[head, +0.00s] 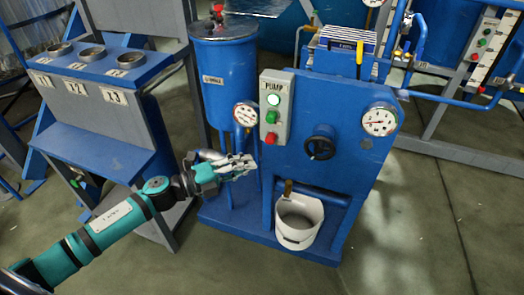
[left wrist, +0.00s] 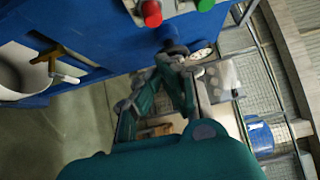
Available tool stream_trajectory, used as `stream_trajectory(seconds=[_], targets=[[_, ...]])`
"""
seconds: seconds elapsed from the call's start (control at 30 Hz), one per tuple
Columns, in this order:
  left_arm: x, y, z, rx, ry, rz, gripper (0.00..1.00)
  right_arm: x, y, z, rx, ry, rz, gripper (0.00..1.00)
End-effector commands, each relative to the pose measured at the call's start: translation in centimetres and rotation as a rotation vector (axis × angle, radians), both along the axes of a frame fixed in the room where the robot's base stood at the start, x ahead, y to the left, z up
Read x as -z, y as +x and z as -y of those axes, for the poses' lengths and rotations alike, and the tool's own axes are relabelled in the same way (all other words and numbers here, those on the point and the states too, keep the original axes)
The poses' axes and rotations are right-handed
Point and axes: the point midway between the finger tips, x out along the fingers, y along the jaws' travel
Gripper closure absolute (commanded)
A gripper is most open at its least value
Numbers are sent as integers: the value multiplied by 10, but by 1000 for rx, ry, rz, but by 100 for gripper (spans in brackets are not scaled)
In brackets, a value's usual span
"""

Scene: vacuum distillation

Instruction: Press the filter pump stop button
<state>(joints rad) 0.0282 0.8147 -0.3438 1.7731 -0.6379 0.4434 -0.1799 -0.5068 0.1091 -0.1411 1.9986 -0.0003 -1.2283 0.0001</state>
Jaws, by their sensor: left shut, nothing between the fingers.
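The grey pump control box (head: 275,108) is on the front of the blue filter pump unit, labelled PUMP. It has a pale green lamp (head: 273,99) on top, a green button (head: 271,117) in the middle and a red button (head: 271,138) at the bottom. The red button (left wrist: 151,12) and green button (left wrist: 205,3) also show at the top of the left wrist view. My left gripper (head: 250,163) is shut and empty, below and left of the red button and apart from it in the head view. My right gripper is not in view.
A black handwheel (head: 320,143) and a dial gauge (head: 380,120) are right of the box. Another gauge (head: 245,114) is close on its left, below the blue tank (head: 226,80). A white bucket (head: 299,221) stands low in front. A blue rack (head: 90,140) stands left.

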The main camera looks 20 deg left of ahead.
Motion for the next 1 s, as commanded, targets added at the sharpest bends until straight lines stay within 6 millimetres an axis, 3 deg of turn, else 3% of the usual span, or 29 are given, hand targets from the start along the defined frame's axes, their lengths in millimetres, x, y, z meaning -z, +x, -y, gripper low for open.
stream_trajectory(seconds=[0.17, 0.27, 0.4, 0.6, 0.87, 1.0], targets=[[-2, 27, 26, 0, -1, 5, 100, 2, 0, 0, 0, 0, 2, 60], [-1, 43, 24, -3, 0, 3, 100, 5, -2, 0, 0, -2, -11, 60], [0, 56, 25, 0, 0, 1, 100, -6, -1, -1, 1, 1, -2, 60], [0, 62, 25, -1, 1, -1, 100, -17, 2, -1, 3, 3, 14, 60], [0, 62, 25, -1, 0, 0, 100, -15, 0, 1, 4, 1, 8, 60], [0, 72, 25, -2, -1, 1, 100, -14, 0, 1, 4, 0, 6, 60]])
